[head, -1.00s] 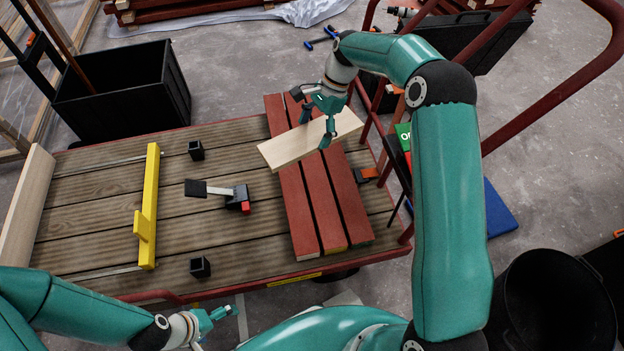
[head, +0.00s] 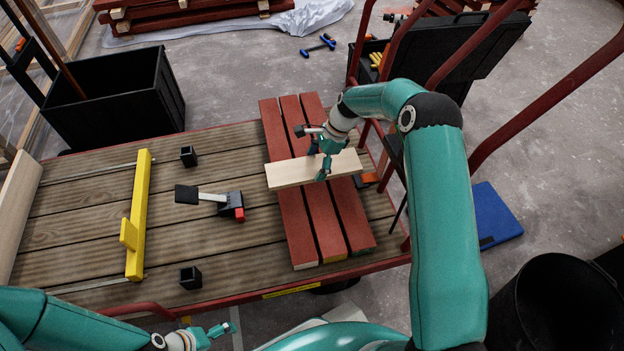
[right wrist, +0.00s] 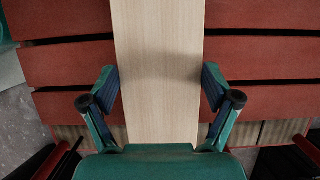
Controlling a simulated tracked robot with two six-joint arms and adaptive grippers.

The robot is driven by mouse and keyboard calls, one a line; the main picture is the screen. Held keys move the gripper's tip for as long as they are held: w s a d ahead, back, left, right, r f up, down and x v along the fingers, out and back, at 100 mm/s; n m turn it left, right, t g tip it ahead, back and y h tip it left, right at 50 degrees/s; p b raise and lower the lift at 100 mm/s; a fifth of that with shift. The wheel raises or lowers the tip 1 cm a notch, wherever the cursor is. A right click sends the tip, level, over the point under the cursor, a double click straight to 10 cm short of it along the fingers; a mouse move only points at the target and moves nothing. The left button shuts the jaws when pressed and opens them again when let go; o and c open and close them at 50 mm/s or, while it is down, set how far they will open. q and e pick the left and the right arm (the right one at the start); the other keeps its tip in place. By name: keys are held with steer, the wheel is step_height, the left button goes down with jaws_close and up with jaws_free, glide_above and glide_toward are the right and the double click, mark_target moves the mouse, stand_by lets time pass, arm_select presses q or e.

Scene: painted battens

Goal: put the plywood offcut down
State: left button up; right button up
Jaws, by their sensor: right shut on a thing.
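The plywood offcut (head: 288,174) is a pale flat board lying crosswise over three red battens (head: 312,222) on the cart. My right gripper (head: 323,166) is shut on it, with a finger along each long edge. In the right wrist view the offcut (right wrist: 158,50) runs between the two fingers (right wrist: 160,92), with red battens (right wrist: 62,65) below it. I cannot tell whether it touches the battens. My left gripper (head: 218,332) is low in the head view, away from the offcut; its finger opening is too small to judge.
The slatted cart deck (head: 90,215) also holds a yellow bar (head: 138,215), a black clamp-like tool (head: 215,198) and two small black cups (head: 189,156). A black bin (head: 115,100) stands beyond the cart. Red rails rise at the right.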

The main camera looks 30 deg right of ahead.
step_height(320, 180, down, 6)
steer(key=shift+r+b, duration=0.1)
steer(key=shift+b, duration=0.95)
steer(key=o, duration=1.2)
steer(key=shift+r, duration=0.1)
steer(key=p+v, duration=0.5)
steer(key=v, duration=0.7)
steer(key=shift+d, duration=0.1)
